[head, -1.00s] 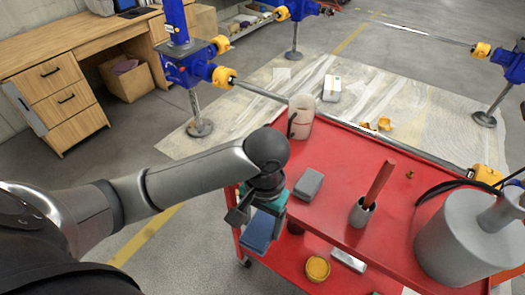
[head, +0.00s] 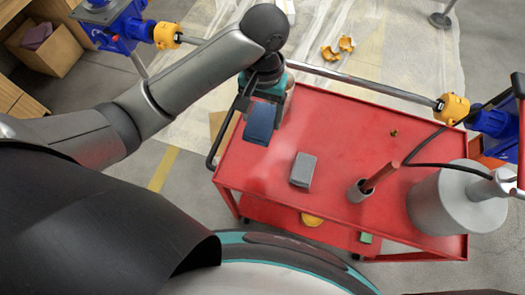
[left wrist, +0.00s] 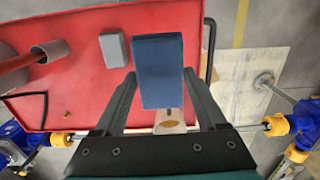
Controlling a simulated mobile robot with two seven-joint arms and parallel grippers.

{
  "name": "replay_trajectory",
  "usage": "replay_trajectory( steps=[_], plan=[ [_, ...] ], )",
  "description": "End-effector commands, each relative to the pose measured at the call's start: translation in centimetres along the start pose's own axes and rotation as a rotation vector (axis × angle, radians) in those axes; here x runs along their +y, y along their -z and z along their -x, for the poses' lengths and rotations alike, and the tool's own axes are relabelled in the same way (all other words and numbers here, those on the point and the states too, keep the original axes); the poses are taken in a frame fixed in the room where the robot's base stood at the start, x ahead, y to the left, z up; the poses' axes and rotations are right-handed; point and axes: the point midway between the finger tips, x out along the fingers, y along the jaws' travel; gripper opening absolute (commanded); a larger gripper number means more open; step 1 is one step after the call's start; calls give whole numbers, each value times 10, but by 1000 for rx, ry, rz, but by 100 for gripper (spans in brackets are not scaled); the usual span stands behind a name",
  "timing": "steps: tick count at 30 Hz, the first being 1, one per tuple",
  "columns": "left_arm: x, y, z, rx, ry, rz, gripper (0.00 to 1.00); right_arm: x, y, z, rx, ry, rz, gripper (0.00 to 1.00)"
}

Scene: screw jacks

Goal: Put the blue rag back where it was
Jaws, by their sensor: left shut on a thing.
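The blue rag (head: 260,123) is a flat, folded, dark blue rectangle. My left gripper (head: 259,107) is shut on it, with one finger at each side. In the head view the rag appears over the left end of the red cart (head: 345,130), near its back left corner. In the left wrist view the rag (left wrist: 159,72) sits between the two fingers, in front of the cart top. I cannot tell how high it is above the cart. My right gripper is not in view.
On the cart are a grey block (head: 303,169), a grey cup with a red-handled tool (head: 360,190) and a large grey canister (head: 445,205). A pale jug (left wrist: 169,122) is partly hidden behind my gripper.

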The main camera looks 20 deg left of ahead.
Motion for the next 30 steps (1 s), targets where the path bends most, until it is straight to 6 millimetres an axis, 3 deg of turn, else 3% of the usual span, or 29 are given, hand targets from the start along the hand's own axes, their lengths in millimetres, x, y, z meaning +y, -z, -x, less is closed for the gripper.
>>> replay_trajectory(
  steps=[2,5,18,21,30],
  plan=[
    [2,1,6,-1,1,-2,13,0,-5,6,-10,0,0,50],
    [3,2,-4,-4,1,-3,13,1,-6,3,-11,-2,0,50],
    [3,8,-119,-4,4,-2,13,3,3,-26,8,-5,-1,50],
    [4,10,-138,-2,2,-2,13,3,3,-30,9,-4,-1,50],
    [4,12,-168,-1,3,-3,13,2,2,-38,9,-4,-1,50]
  ],
)
